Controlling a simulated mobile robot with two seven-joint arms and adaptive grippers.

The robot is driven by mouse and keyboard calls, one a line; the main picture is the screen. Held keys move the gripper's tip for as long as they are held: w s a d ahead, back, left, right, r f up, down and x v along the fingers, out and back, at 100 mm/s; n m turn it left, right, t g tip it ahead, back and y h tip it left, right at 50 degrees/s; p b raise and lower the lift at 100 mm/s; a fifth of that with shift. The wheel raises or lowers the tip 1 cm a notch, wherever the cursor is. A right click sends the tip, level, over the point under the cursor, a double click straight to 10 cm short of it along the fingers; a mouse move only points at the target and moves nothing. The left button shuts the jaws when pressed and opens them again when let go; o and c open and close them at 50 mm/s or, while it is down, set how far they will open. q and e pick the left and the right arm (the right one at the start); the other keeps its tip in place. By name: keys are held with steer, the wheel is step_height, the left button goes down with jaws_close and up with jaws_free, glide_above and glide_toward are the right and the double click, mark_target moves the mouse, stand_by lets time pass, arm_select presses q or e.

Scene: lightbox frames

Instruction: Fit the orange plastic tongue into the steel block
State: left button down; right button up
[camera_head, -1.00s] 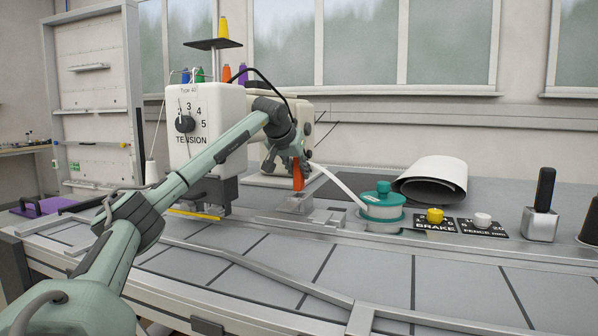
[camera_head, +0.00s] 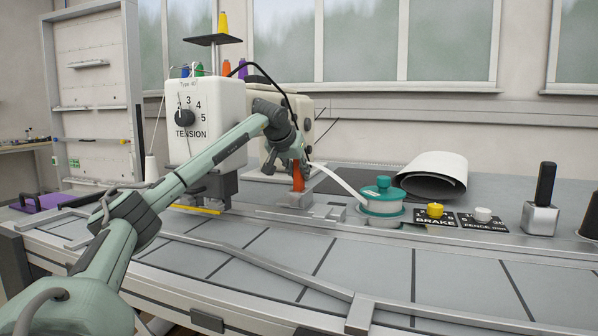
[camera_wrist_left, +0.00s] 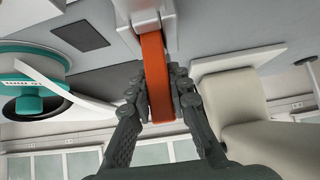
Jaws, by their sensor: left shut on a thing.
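My left gripper (camera_head: 297,164) is shut on the orange plastic tongue (camera_head: 298,181) and holds it upright over the steel block (camera_head: 294,202). In the left wrist view the gripper (camera_wrist_left: 160,92) grips the tongue (camera_wrist_left: 157,70) between both fingers. The tongue's far end meets the pale steel block (camera_wrist_left: 127,18). I cannot tell whether that end is inside the block's opening or only at it. The right gripper is not in view.
A teal-lidded reel (camera_head: 381,199) with a white strip stands right of the block. The cream sewing machine (camera_head: 205,125) with a tension dial stands left. Brake and fence knobs (camera_head: 435,210) lie further right. A metal rail (camera_head: 290,277) crosses the front.

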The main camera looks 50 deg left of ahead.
arm_select(q)
steer(key=shift+f+b, duration=0.45)
steer(key=shift+f, duration=0.75)
steer(key=c, duration=1.3)
jaws_free()
steer(key=shift+f, duration=0.1)
steer(key=shift+c, duration=0.2)
steer(key=v, duration=1.2)
